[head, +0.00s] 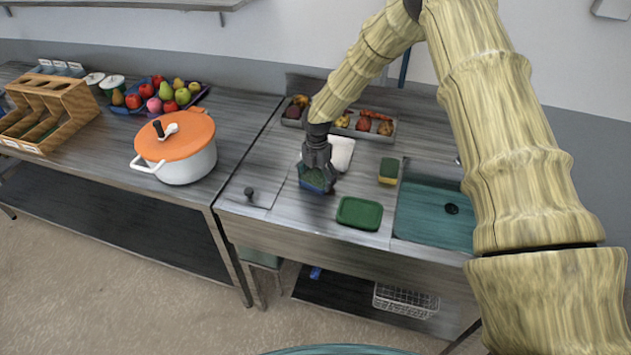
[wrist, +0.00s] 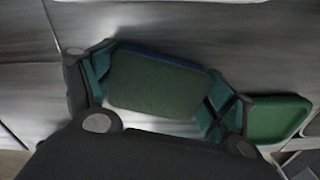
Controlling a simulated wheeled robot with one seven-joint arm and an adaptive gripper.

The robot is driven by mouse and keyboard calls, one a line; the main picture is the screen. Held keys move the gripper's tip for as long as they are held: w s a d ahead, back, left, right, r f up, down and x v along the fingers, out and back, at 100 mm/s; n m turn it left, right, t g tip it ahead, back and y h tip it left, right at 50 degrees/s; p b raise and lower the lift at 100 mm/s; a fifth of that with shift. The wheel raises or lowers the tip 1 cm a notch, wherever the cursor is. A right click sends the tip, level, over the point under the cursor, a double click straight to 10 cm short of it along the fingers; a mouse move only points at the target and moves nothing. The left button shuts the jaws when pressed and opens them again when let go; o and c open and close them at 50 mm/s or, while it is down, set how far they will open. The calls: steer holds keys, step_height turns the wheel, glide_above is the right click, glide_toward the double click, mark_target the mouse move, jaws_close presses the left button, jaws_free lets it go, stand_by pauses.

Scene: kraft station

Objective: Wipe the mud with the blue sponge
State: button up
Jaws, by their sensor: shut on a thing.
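My gripper (head: 317,170) is shut on the blue sponge (head: 313,184), low over the metal counter left of the sink. In the wrist view the sponge (wrist: 158,82) lies between the two fingers, with its dark green face toward the camera and a blue edge along its far side. I cannot tell whether its underside touches the counter. No mud stands out in either view; the sponge and gripper hide the counter beneath them.
A green dish (head: 360,213) lies right of the sponge, and a green-and-yellow sponge (head: 389,171) stands by the sink (head: 435,215). A white item (head: 341,152) and a food tray (head: 384,137) are behind. An orange-lidded pot (head: 177,148) stands on the left table.

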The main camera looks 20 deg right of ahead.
mark_target(318, 174)
steer(key=shift+w+d, duration=0.3)
steer(key=shift+w, duration=0.15)
steer(key=shift+r, duration=0.15)
steer(key=shift+r+p, duration=1.5)
steer(key=shift+r, duration=1.45)
steer(key=shift+r, duration=0.1)
steer(key=shift+r+p, duration=0.8)
steer(key=shift+r, duration=0.55)
steer(key=shift+a, duration=0.1)
